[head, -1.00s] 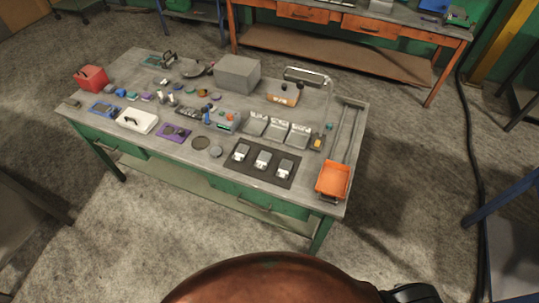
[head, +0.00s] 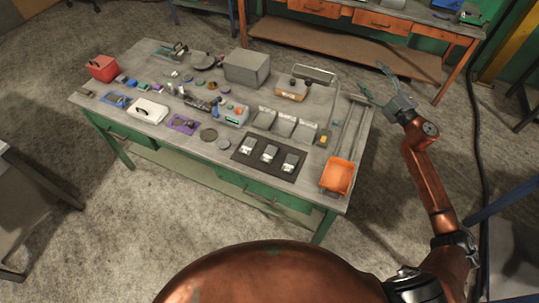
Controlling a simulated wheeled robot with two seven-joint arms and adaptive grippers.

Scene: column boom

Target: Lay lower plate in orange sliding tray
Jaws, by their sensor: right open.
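The orange sliding tray (head: 338,176) sits at the front right corner of the workbench, at the near end of its rails, and looks empty. Two flat round plates lie on the bench left of the dark mat: a larger brownish one (head: 208,134) and a smaller grey one (head: 223,145), lower in the picture. I cannot tell for sure which is the task's lower plate. My right gripper (head: 371,76) is open and empty, off the bench's right edge near the far end of the rails, away from tray and plates. My left gripper is out of view.
The workbench (head: 180,150) is crowded. A dark mat (head: 268,157) with three small pale blocks lies between the plates and the tray. Three grey bins (head: 284,124) stand behind it. A thin metal frame (head: 315,73) rises near the rails. A grey box (head: 247,66) stands further back.

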